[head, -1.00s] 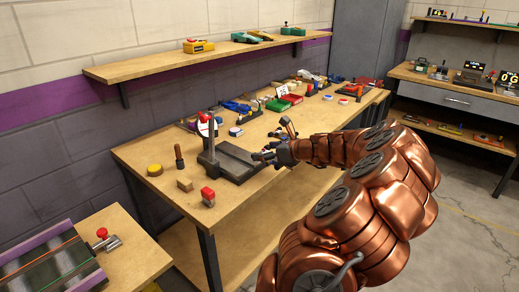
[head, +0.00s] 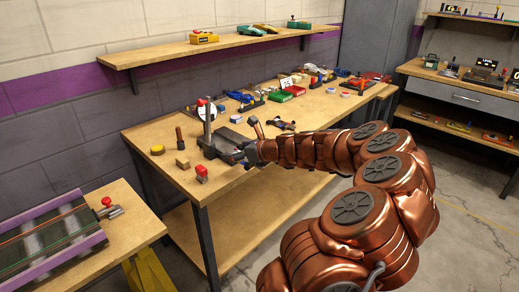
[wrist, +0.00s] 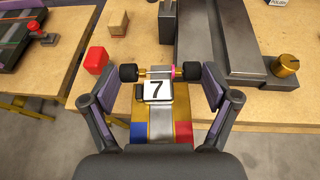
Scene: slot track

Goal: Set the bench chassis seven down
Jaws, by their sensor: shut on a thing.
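My gripper (wrist: 158,80) is shut on the chassis (wrist: 182,105), a narrow silver and gold car frame with a white plate bearing a black 7. The chassis has black wheels at its far end and blue and red patches near my palm. It is over the front edge of the bench (wrist: 275,106). In the head view my gripper (head: 248,153) is at the front edge of the dark grey bench fixture (head: 224,146), which has an upright post. The chassis is too small to make out clearly there. I cannot tell whether it touches anything.
A brass knob (wrist: 287,66) rises at the right in the wrist view. Cars and trays crowd the bench behind.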

